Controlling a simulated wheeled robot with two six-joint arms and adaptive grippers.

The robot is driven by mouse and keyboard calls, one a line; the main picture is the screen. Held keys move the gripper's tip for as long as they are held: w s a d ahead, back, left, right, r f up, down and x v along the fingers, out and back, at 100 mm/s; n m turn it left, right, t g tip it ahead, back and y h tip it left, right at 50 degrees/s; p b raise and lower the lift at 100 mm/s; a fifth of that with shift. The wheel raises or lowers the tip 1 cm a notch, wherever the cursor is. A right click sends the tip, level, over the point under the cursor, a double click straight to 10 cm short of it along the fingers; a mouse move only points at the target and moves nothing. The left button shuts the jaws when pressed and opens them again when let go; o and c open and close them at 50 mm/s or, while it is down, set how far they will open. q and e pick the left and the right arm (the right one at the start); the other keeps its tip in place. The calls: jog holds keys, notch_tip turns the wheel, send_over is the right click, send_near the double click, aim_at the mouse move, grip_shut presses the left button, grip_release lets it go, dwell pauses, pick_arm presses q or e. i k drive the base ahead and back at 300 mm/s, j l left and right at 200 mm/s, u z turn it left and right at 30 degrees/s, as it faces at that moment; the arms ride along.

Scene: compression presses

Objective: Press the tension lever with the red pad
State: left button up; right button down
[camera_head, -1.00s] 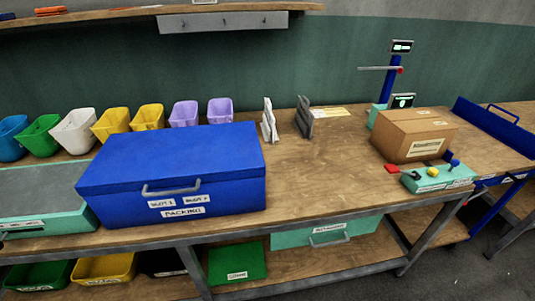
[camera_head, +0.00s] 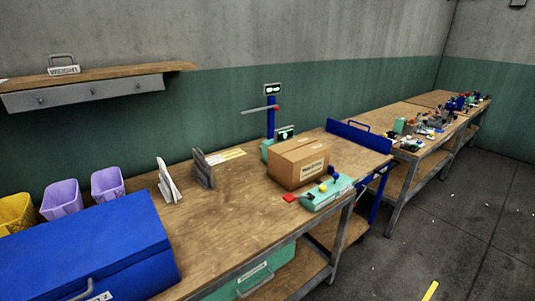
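A small red pad (camera_head: 289,198) sticks out at the left end of a teal control box (camera_head: 327,197) on the workbench. The box carries a yellow knob (camera_head: 322,187) and a blue lever (camera_head: 334,176). Behind it a blue post (camera_head: 271,125) holds a thin horizontal arm (camera_head: 257,110) with a red tip at its right end. I cannot tell which of these is the tension lever. Neither of my grippers is in view.
A cardboard box (camera_head: 297,163) stands just behind the control box. A big blue packing box (camera_head: 90,250) and purple bins (camera_head: 62,198) are at left. Open floor (camera_head: 440,220) lies at right.

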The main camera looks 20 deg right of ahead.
aim_at(289, 198)
jog(key=l+z, duration=0.1)
jog(key=z, duration=0.25)
jog(key=l+z, duration=0.15)
jog(key=z, duration=0.2)
jog(key=i+z, duration=0.15)
jog(key=z, duration=0.2)
